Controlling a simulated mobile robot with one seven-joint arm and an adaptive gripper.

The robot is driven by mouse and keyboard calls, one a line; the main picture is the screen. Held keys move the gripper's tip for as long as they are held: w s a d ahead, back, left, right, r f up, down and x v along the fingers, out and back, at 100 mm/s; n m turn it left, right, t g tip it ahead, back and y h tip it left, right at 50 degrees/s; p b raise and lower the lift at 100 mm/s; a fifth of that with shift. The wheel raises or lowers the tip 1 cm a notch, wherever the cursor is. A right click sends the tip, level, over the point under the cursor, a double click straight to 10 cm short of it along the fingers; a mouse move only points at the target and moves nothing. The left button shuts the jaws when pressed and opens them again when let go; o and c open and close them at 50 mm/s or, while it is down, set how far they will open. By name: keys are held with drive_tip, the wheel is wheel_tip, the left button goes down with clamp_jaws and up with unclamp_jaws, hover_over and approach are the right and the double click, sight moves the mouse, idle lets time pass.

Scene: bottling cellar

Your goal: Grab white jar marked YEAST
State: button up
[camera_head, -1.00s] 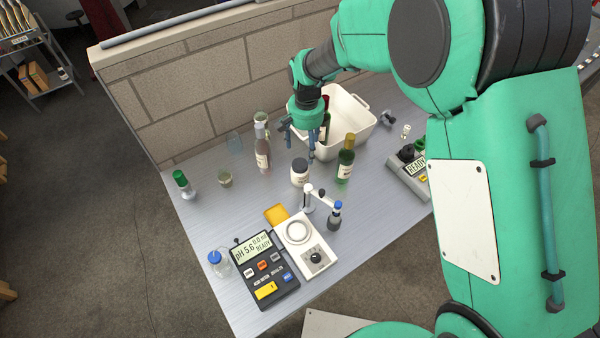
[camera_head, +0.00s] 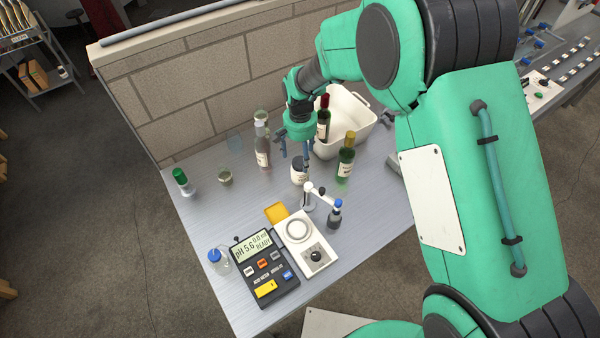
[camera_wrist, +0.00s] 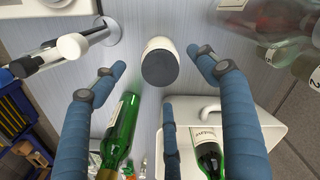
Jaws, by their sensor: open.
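The white jar (camera_head: 298,175) with a dark lid stands upright on the grey bench in the head view. In the wrist view the jar (camera_wrist: 158,62) is at top centre, its dark lid towards the camera. Its marking cannot be read. My gripper (camera_head: 294,155) is above and close to the jar, pointing down. In the wrist view the blue fingers of my gripper (camera_wrist: 158,75) are spread wide, with the jar between and slightly beyond their tips. Nothing is held. One finger hides part of the jar in the head view.
A green bottle (camera_head: 346,158) stands right of the jar and a clear bottle (camera_head: 262,145) left of it. A white bin (camera_head: 352,115) with a bottle is behind. The stirrer (camera_head: 305,240) with its arm and the pH meter (camera_head: 264,270) are in front. The left bench is mostly clear.

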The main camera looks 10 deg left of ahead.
sight(300, 162)
drive_tip(key=shift+f, duration=2.4)
drive_tip(key=shift+f+b, duration=0.1)
drive_tip(key=shift+b, duration=0.2)
drive_tip(key=shift+f+b, duration=0.45)
drive_tip(key=shift+f, duration=2.05)
drive_tip(key=c, duration=1.4)
drive_tip(key=shift+r, duration=0.1)
drive_tip(key=shift+r+p, duration=0.75)
drive_tip(key=shift+r, duration=4.2)
